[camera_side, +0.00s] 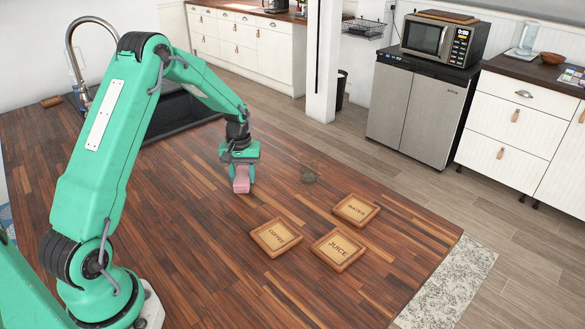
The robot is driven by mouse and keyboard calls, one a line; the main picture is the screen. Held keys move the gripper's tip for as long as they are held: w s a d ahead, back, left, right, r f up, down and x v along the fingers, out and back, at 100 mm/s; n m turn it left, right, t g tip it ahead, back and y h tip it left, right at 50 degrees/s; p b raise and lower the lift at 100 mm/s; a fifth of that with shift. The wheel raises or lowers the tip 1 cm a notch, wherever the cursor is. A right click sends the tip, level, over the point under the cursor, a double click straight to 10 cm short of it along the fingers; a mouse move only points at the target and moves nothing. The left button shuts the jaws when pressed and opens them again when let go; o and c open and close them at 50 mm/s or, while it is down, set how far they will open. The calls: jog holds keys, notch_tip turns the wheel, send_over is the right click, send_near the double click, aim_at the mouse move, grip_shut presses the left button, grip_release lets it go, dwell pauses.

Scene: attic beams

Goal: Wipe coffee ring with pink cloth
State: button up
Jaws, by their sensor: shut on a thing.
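My gripper (239,167) points down over the wooden counter and is shut on the pink cloth (241,184). The cloth is a small folded block below the fingers, at or just above the counter surface; I cannot tell if it touches. I cannot make out a clear coffee ring on the counter. A small, dark, see-through shape (309,172) is to the right of the gripper; it is too faint to tell what it is.
Wooden coasters marked COFFEE (276,237), WATER (356,209) and JUICE (338,250) lie on the wooden counter (200,270), right of and nearer than the cloth. A dark sink (180,112) is behind the arm. The counter ends at the right by a speckled stone strip (450,283).

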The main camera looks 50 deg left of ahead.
aim_at(255, 192)
jog(key=shift+d, duration=2.8)
jog(key=shift+a, duration=3.85)
jog(key=shift+a+r, duration=0.1)
jog(key=shift+r, duration=4)
